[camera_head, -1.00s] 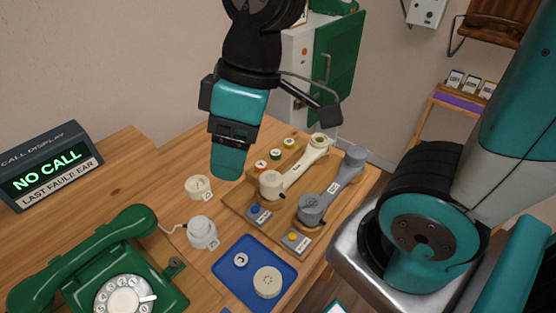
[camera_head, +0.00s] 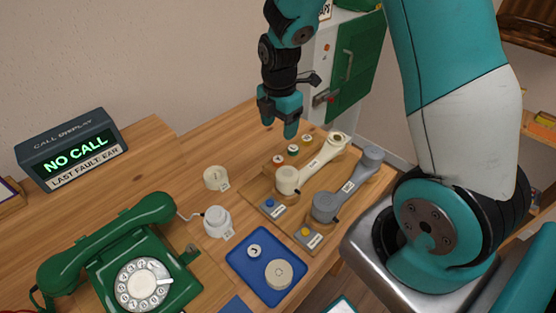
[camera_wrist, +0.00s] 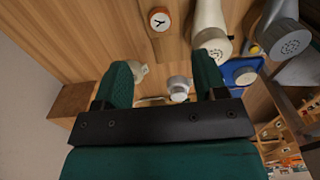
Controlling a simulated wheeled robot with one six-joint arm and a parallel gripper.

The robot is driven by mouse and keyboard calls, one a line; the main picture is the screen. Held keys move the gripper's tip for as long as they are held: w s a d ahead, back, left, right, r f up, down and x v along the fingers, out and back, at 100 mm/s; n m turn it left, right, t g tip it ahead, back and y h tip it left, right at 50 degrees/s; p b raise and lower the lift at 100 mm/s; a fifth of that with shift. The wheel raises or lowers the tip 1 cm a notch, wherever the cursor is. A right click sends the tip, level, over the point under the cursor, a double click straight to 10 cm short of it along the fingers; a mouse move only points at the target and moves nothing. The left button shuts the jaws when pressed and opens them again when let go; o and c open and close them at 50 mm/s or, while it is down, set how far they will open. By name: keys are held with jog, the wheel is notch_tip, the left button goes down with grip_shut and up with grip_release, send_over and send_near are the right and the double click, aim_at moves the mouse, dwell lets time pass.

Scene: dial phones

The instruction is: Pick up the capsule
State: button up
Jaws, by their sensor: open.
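I cannot tell for certain which part is the capsule. A beige round disc (camera_head: 279,273) and a small white ring-like piece (camera_head: 254,251) lie on a blue tray (camera_head: 240,262) at the table's front. A cream cap (camera_head: 216,178) and a grey-white round jar-like part (camera_head: 216,221) stand on the wood to the left of the handsets. My gripper (camera_head: 282,130) points down, open and empty, above the back of the table behind the handset board. In the wrist view its two teal fingers (camera_wrist: 162,78) stand apart, with the grey-white part (camera_wrist: 179,86) visible beyond them.
A cream handset (camera_head: 312,165) and a grey handset (camera_head: 347,185) lie on a wooden board beside coloured buttons. A green dial phone (camera_head: 130,262) stands at left, with a call display (camera_head: 72,152) behind it. A green cabinet (camera_head: 350,62) stands behind the table.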

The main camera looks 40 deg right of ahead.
aim_at(278, 159)
jog(key=f, duration=0.5)
jog(key=f+p, duration=0.1)
jog(key=f, duration=0.5)
jog(key=shift+a, duration=0.2)
jog(key=shift+c, duration=0.4)
jog(key=c, duration=0.9)
